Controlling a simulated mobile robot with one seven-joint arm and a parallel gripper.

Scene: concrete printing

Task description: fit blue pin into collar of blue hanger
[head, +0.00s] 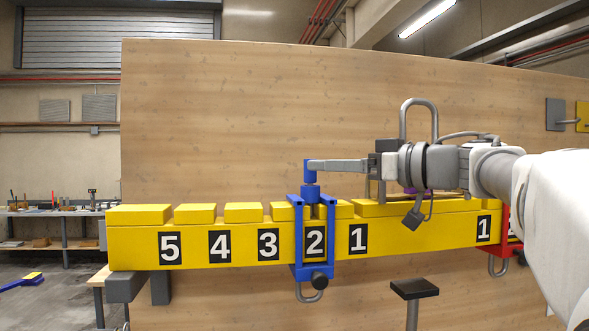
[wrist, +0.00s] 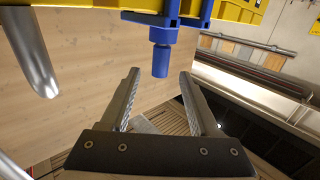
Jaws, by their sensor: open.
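The blue hanger (head: 297,240) straddles the yellow rail (head: 190,250) at the number 2, with a grey shackle below. Its collar (head: 311,190) is on top. The blue pin (head: 310,167) stands upright out of the collar; how deep it sits is hidden. In the wrist view the pin (wrist: 160,60) points out from the collar (wrist: 163,33) of the hanger (wrist: 185,20). My gripper (wrist: 160,74) is open, its fingers on either side of the pin's free end with visible gaps. In the head view my gripper (head: 325,166) reaches the pin from the right.
A red hanger (head: 505,240) sits on the rail at the right, near my arm. A grey loop (head: 418,104) stands above the rail. A wooden panel (head: 250,110) stands behind. A black-topped post (head: 414,289) stands below the rail. The space left of the pin is clear.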

